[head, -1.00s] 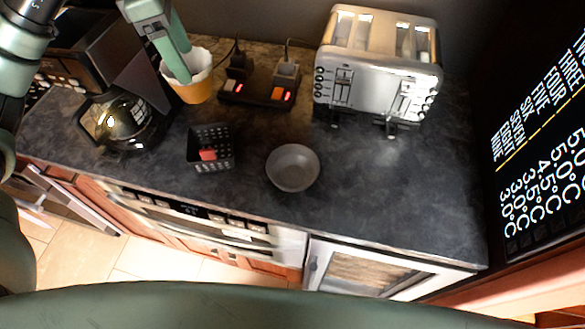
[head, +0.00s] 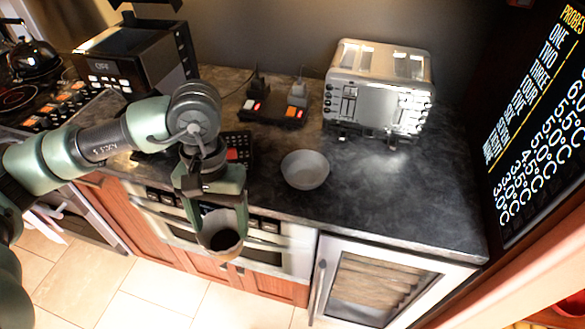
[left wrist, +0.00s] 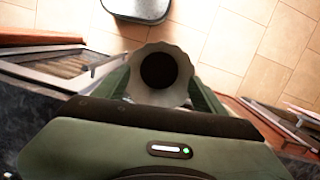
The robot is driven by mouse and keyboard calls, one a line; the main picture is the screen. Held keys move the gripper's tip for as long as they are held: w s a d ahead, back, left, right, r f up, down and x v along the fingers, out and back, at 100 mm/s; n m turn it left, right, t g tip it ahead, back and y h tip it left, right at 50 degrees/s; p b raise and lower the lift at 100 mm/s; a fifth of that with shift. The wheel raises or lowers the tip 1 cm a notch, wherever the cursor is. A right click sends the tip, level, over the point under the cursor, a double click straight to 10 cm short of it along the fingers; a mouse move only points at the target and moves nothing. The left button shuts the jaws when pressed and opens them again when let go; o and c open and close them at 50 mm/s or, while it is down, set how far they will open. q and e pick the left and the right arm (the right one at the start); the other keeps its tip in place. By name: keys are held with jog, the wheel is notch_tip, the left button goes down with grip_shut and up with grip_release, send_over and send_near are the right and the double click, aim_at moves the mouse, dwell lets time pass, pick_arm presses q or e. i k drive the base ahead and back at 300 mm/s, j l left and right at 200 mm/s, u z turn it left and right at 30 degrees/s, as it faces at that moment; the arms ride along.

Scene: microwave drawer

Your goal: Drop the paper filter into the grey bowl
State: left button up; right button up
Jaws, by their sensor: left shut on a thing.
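The paper filter (head: 224,222), a pale fluted cup with a dark inside, is held between the fingers of my left gripper (head: 219,212). It hangs in front of the counter's front edge, with the oven front and floor behind it in the head view. In the left wrist view the filter (left wrist: 160,94) sits between both fingers, its round opening facing the camera. The grey bowl (head: 305,170) stands empty on the dark counter, to the right of the gripper and farther back. My right gripper is not in view.
A silver toaster (head: 378,90) stands behind the bowl on the right. A lit power strip (head: 276,112) lies at the back. A black appliance (head: 130,65) stands back left. Counter right of the bowl is clear.

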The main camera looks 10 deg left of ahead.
aim_at(305, 178)
jog(key=j+z, duration=0.15)
jog(key=z, duration=0.25)
jog(key=j+z, duration=0.15)
jog(key=z, duration=0.3)
jog(key=k+j+z, duration=0.1)
jog(key=z, duration=0.3)
jog(key=k+j, duration=0.1)
jog(key=j, duration=0.15)
